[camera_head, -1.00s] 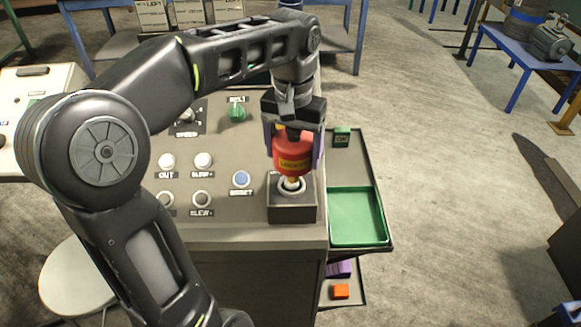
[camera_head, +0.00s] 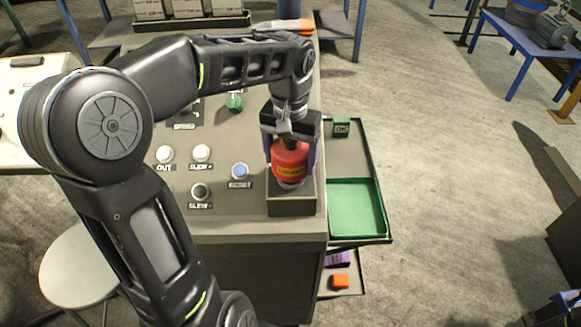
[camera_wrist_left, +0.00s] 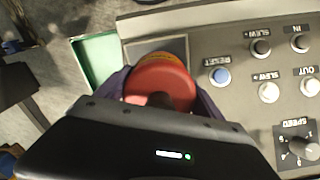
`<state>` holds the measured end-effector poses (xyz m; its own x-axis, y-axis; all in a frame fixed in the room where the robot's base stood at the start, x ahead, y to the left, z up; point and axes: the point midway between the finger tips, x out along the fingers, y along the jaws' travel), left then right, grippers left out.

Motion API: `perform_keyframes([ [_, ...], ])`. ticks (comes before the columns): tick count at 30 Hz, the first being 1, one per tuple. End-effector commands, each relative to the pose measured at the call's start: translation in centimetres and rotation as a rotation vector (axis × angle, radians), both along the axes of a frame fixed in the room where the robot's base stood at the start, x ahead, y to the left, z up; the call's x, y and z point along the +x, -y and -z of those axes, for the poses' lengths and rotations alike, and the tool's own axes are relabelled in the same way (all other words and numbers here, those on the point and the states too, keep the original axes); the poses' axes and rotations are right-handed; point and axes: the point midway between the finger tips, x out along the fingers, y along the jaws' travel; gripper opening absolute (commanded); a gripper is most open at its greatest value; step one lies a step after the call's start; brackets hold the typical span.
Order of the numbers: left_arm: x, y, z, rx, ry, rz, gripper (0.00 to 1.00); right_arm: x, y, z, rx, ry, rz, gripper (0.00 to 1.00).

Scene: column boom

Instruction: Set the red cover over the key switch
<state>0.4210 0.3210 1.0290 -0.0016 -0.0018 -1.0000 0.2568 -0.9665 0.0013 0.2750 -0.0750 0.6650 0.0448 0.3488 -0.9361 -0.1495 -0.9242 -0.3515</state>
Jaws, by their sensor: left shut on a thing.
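The red cover (camera_head: 290,160), a rounded cap with a yellow label, is between the fingers of my left gripper (camera_head: 291,158), which is shut on it. It sits low over the dark square key switch box (camera_head: 291,203) at the console's right front corner. The key switch itself is hidden beneath the cover. In the left wrist view the red cover (camera_wrist_left: 161,82) shows between the two fingers. A small thing at the lower right edge of the head view may be part of my right arm; no right gripper can be made out.
The console (camera_head: 225,220) carries a blue reset button (camera_head: 240,171), white and black buttons and a green knob (camera_head: 235,103). A green tray (camera_head: 356,208) and a green OK block (camera_head: 341,127) are on the side shelf. An orange block (camera_head: 340,282) lies on a lower shelf.

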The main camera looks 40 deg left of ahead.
Motion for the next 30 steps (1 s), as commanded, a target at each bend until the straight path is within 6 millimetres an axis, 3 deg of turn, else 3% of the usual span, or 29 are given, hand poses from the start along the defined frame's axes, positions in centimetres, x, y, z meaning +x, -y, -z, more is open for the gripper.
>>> perform_keyframes([
  [8, 0.0, 0.0, 0.1, 0.001, 0.002, 0.000, 0.30, 0.0, 0.0, 0.0, 0.000, 0.000, 0.000, 0.00],
  [18, 0.0, 0.0, 3.7, -0.001, 0.001, 0.000, 0.30, -0.1, 0.0, -0.4, -0.002, -0.002, 0.001, 0.00],
  [29, 0.0, 0.0, 4.1, 0.000, 0.002, 0.001, 0.30, 0.0, 0.0, 0.0, -0.001, -0.001, 0.001, 0.00],
  [30, 0.0, 0.0, 4.1, 0.000, 0.002, 0.001, 0.78, 0.0, 0.0, -0.1, -0.001, -0.001, 0.000, 0.00],
])
